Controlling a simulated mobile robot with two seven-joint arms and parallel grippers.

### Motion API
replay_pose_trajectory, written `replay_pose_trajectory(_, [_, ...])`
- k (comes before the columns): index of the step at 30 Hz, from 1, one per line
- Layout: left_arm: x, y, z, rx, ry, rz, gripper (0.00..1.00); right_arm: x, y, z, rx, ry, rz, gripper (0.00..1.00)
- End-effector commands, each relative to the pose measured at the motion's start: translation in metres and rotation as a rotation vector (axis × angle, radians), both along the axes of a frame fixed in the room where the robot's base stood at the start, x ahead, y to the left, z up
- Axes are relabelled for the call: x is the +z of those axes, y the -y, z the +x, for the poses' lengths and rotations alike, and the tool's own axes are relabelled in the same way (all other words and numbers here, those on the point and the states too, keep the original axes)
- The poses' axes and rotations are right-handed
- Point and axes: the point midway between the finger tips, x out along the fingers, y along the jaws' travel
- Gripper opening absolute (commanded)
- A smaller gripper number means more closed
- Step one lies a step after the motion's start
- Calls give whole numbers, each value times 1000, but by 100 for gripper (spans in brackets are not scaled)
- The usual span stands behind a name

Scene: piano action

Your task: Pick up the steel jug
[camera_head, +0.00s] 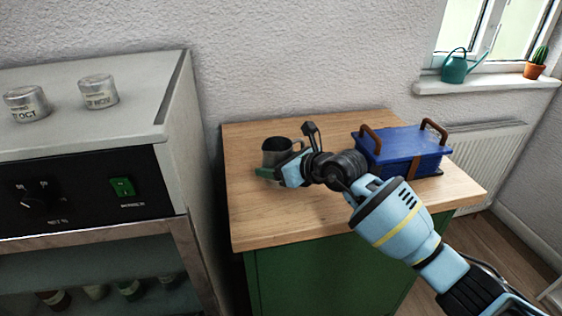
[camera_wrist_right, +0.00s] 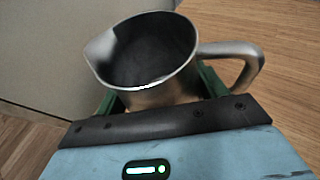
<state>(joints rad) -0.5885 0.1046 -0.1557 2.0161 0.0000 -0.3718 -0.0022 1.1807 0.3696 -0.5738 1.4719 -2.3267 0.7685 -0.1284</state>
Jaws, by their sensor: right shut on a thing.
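The steel jug (camera_head: 277,149) is above the left part of the wooden worktop in the head view; its base is hidden, so I cannot tell whether it touches the wood. In the right wrist view the jug (camera_wrist_right: 150,65) is close in front of the palm, its spout to the left and its handle to the right. My right gripper (camera_head: 268,172) is shut on the jug's body, with green fingers on both sides of it in the wrist view. My left gripper is not in view.
A blue box (camera_head: 405,142) with brown handles stands on the worktop (camera_head: 290,220) right of the jug, close behind my right arm. A tall cabinet (camera_head: 90,180) with two tins on top stands at the left. The front left of the worktop is clear.

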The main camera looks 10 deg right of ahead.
Motion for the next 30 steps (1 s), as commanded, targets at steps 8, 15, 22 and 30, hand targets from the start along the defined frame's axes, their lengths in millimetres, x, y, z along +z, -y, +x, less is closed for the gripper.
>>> replay_pose_trajectory(8, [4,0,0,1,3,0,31,6,-22,-28,3,4,3,38])
replay_pose_trajectory(15, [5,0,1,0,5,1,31,8,-39,-50,2,4,4,38])
replay_pose_trajectory(22, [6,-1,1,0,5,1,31,10,-55,-71,3,3,3,38])
replay_pose_trajectory(30, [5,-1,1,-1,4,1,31,12,-69,-90,1,3,4,38])
